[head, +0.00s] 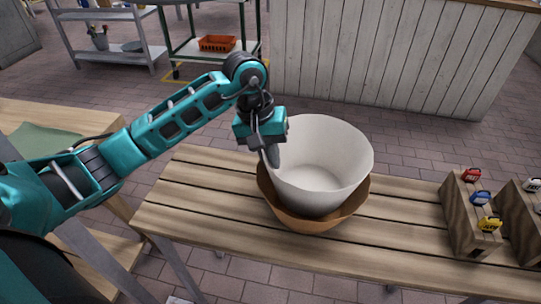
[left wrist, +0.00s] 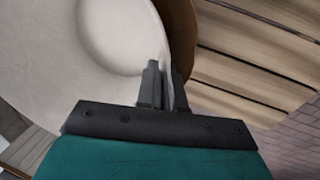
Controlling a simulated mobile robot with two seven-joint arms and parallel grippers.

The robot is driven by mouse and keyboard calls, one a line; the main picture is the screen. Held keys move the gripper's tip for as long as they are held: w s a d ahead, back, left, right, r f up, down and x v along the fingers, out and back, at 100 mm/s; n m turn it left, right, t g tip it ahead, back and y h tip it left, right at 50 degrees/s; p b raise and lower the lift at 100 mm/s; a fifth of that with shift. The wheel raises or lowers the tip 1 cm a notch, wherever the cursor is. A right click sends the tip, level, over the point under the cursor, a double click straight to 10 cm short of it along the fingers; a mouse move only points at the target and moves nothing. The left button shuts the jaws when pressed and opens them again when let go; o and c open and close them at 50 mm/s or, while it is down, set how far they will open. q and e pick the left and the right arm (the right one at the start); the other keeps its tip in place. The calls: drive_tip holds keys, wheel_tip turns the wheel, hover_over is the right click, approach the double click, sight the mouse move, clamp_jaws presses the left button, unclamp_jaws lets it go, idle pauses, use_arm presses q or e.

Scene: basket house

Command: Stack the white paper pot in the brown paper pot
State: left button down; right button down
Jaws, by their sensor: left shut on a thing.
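The white paper pot (head: 325,160) sits inside the brown paper pot (head: 315,219) on the slatted wooden table, a little tilted, with its wall standing well above the brown rim. My left gripper (head: 272,157) is shut on the left part of the white pot's rim. In the left wrist view the fingers (left wrist: 163,88) pinch the white pot's wall (left wrist: 60,60), and the brown pot (left wrist: 180,35) shows just beyond it. How deep the white pot rests in the brown one is hidden. My right gripper is in neither view.
The wooden table (head: 400,235) is clear between the pots and the wooden blocks (head: 467,215) with red, blue and yellow items at the right. A white plank counter (head: 390,65) stands behind. An orange crate (head: 217,43) sits on a cart at the back.

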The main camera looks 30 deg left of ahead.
use_arm(q)
drive_tip(key=c, duration=1.3)
unclamp_jaws()
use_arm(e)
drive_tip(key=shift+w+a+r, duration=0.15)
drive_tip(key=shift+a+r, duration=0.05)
use_arm(q)
drive_tip(key=shift+r+p, duration=0.5)
drive_tip(key=shift+p, duration=0.2)
drive_tip(key=p+v, duration=0.1)
drive_tip(key=v, duration=1.1)
drive_tip(key=shift+r, duration=0.1)
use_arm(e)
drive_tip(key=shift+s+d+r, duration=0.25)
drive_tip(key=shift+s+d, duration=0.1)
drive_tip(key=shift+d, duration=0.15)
use_arm(q)
drive_tip(key=shift+d, duration=0.1)
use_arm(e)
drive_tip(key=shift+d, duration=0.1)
